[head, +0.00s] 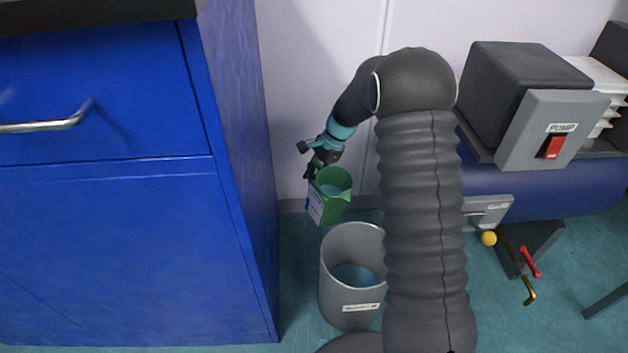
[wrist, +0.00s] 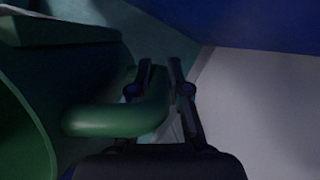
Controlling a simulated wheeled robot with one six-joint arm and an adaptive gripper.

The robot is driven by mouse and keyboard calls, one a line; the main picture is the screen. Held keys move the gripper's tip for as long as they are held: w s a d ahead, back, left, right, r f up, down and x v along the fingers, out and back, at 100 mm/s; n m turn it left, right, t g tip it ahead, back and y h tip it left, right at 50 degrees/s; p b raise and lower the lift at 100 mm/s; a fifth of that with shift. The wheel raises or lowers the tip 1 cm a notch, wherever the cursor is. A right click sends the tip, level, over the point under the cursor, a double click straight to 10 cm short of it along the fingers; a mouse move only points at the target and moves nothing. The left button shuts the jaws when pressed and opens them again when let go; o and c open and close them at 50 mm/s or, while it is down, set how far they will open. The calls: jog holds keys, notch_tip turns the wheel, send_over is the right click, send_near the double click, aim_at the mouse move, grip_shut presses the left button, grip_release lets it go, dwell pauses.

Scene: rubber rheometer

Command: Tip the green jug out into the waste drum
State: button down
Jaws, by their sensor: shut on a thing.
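The green jug (head: 331,197) hangs in the air in the head view, a little tilted, with a pale label on its side. Something bluish shows inside its mouth. My gripper (head: 312,172) is shut on the jug's handle, which shows between the fingers in the wrist view (wrist: 130,116). The jug's green wall (wrist: 25,120) fills the left of that view. The grey waste drum (head: 345,296) stands on the floor below the jug, open at the top, with a label on its front. Its right side is hidden behind my arm. Blue-green shows inside the drum.
A blue cabinet (head: 225,150) with a metal handle stands close on the left. On the right is a blue tank with a pump box (head: 553,130), a yellow knob (head: 488,238) and a red lever (head: 530,262). A pale wall is behind the jug.

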aim_at(313, 167)
jog(key=shift+w+a+f+n+t+y+b, duration=0.15)
jog(key=shift+w+f+t+y+b, duration=0.25)
jog(key=shift+b, duration=1.5)
jog(key=shift+w+a+f+n+t+y+b, duration=0.15)
jog(key=shift+f+t+b, duration=0.35)
jog(key=shift+b, duration=1.35)
jog(key=shift+t+b, duration=0.3)
jog(key=shift+b, duration=0.05)
jog(key=shift+r, duration=0.25)
jog(key=shift+s+f+t+y+b, duration=0.1)
jog(key=shift+t+y+b, duration=0.25)
jog(key=shift+b, duration=0.1)
jog(key=shift+t, duration=0.25)
jog(key=shift+r+y, duration=0.3)
jog(key=shift+s+d+r+n+t+y, duration=0.15)
jog(key=shift+r+n+t+y, duration=0.25)
jog(key=shift+r, duration=0.5)
jog(key=shift+r+t, duration=0.25)
jog(key=shift+t, duration=0.05)
jog(key=shift+s+d+r+t+y, duration=0.1)
jog(key=shift+s+r+t+y, duration=0.1)
jog(key=shift+r, duration=0.3)
jog(key=shift+s+d+r+t+y, duration=0.1)
jog(key=shift+s+r+t, duration=0.1)
jog(key=shift+r, duration=0.25)
